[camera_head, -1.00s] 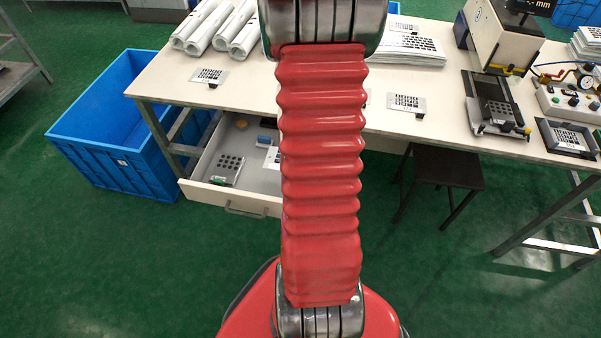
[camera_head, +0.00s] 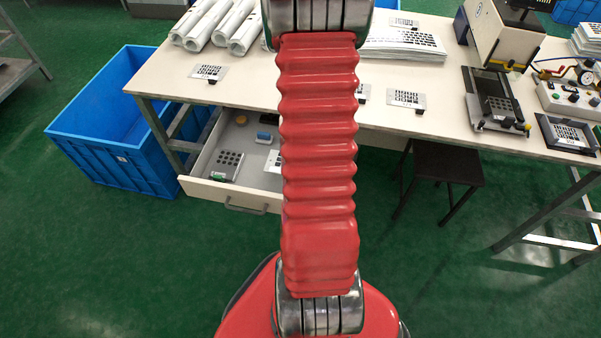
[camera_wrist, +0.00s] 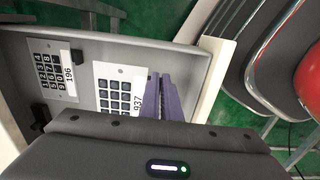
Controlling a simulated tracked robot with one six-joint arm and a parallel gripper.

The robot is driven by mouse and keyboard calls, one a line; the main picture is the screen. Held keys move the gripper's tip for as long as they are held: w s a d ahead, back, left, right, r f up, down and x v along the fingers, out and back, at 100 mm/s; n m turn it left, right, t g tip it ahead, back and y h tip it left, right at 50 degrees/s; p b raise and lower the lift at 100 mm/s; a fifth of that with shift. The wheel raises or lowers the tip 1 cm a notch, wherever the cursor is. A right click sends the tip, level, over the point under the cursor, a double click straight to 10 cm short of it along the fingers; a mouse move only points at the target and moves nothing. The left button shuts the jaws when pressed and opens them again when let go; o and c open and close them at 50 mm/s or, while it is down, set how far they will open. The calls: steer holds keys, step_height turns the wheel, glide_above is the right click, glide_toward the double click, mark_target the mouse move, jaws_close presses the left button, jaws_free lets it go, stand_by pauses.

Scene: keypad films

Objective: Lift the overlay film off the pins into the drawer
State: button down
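My gripper (camera_wrist: 161,95) has two purple fingers close together over the drawer; I cannot tell whether a thin film is between them. A white sheet or panel with dark keys, labelled 937 (camera_wrist: 120,78), lies left of the fingers, which partly cover its label. The drawer (camera_head: 187,183) is open under the table. The 937 piece also shows in the head view (camera_head: 273,161), half behind my arm. A dark fixture (camera_head: 492,98) with a keyed plate stands at the table's right; its pins are too small to make out. In the head view my gripper is hidden.
A keypad labelled 196 (camera_wrist: 54,72) lies farther left in the drawer, with a blue block (camera_head: 265,136). Keyed sheets (camera_head: 208,72) (camera_head: 405,99) lie on the table. A blue crate (camera_head: 110,150) stands left and a black stool (camera_head: 448,163) right.

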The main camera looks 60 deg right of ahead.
steer(key=shift+f, duration=2.15)
steer(key=shift+f, duration=0.4)
steer(key=c, duration=1.9)
jaws_free()
steer(key=shift+r, duration=0.1)
step_height(320, 180, up, 14)
steer(key=shift+f, duration=0.2)
